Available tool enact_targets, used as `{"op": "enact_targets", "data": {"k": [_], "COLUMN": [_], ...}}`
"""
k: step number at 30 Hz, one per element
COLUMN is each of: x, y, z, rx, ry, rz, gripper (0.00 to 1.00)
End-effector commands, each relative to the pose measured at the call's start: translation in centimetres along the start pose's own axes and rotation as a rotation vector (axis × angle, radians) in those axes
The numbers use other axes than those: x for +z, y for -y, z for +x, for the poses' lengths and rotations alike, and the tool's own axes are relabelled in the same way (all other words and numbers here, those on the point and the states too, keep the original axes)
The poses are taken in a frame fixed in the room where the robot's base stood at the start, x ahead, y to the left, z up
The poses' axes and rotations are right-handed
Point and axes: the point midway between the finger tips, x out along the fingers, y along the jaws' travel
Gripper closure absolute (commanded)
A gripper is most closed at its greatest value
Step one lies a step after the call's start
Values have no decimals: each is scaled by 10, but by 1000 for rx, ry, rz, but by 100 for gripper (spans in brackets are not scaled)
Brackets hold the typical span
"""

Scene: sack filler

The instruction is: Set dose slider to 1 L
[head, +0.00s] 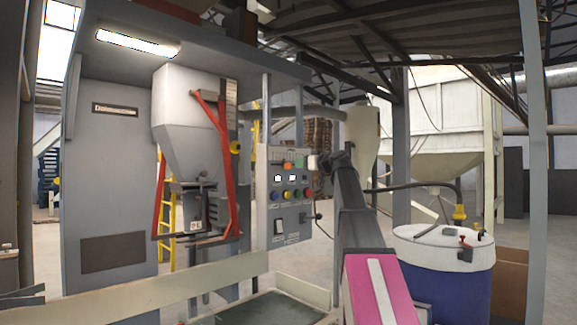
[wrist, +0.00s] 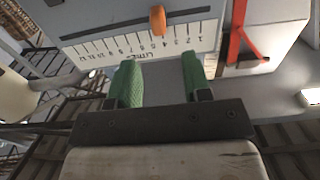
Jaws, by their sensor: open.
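The dose slider's orange knob (wrist: 158,20) stands up from a white scale (wrist: 140,42) marked in litres in the wrist view. The scale appears upside down, with 1 at the right and higher numbers to the left. The knob is near the 4 mark, though the exact reading is hard to tell. My gripper (wrist: 160,72) is open, with two green fingers apart and nothing between them, and the knob shows beyond the gap. In the head view the orange knob (head: 288,166) is at the top of the grey control panel (head: 263,215), with my gripper (head: 306,161) at its right.
Below the slider are displays, several coloured buttons (head: 292,194) and a black switch (head: 278,226). A hopper (head: 190,105) with red bars (head: 163,195) is to the left. A blue drum (head: 455,285) stands at right. A pale rail (head: 150,295) crosses the front.

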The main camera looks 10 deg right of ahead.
Motion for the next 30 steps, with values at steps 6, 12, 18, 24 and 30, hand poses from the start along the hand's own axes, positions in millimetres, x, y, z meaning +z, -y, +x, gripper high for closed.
{"op": "enact_targets", "data": {"k": [6, 12, 18, 24, 30], "x": [0, 0, 1, 1, 1], "y": [-1, -1, -1, 0, 0], "z": [43, 72, 85, 87, 87], "rx": [-2, -1, 0, 1, 0], "ry": [2, 2, 2, 2, 2], "rz": [1, 1, 0, 1, 1], "gripper": [55, 55, 55, 55, 81]}}
